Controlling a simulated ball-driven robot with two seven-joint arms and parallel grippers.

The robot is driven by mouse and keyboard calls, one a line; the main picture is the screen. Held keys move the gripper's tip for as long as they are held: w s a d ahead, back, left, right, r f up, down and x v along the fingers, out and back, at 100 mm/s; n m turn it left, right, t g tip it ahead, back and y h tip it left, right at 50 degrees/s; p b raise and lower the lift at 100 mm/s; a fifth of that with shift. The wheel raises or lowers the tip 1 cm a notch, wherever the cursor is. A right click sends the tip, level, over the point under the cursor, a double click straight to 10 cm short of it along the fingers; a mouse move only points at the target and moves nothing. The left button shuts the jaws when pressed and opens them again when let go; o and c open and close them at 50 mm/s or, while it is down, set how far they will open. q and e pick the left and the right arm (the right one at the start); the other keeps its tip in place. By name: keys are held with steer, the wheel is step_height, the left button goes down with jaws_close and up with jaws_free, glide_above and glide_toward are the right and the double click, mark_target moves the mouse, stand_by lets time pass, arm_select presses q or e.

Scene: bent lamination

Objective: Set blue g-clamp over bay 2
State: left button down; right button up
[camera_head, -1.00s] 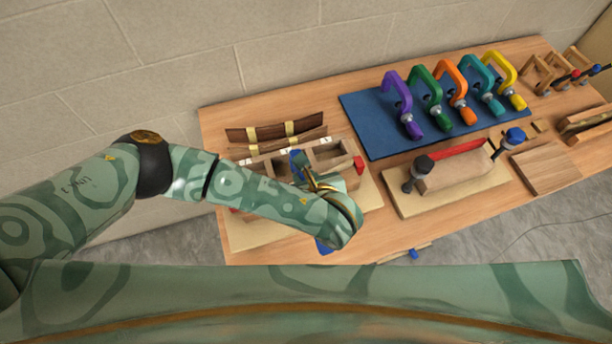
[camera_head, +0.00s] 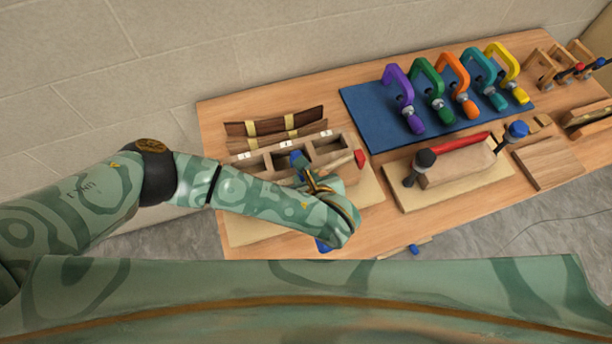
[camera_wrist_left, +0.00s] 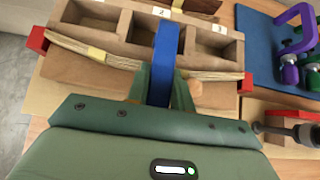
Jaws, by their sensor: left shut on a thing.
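My left gripper (camera_head: 316,186) is shut on the blue g-clamp (camera_head: 298,159). In the left wrist view the clamp's blue frame (camera_wrist_left: 164,58) stands up between the fingers and reaches forward over the middle bay, in line with the "2" label (camera_wrist_left: 162,12). Bay 2 lies in the wooden form (camera_head: 245,166), between bays 1 and 3. A bent strip stack (camera_wrist_left: 120,60) runs along the form's near face, with red blocks (camera_wrist_left: 246,84) at its ends. My right gripper is not in view.
Several coloured clamps stand on a blue mat (camera_head: 362,115) at the back. A second wooden block with a red strip (camera_head: 460,146) sits on a board to the right. Dark strips (camera_head: 275,122) lie behind the form. Bare table shows at the front edge.

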arm_select(q)
steer(key=shift+f, duration=0.15)
stand_by(0.7)
steer(key=shift+s+f, duration=0.1)
stand_by(0.4)
steer(key=c, duration=1.1)
jaws_free()
steer(key=shift+c, duration=0.2)
steer(key=shift+a, duration=0.1)
steer(key=shift+p, duration=0.3)
steer(key=shift+r, duration=0.2)
steer(key=p+v, duration=1.6)
steer(key=p, duration=0.1)
steer(key=shift+f, duration=0.1)
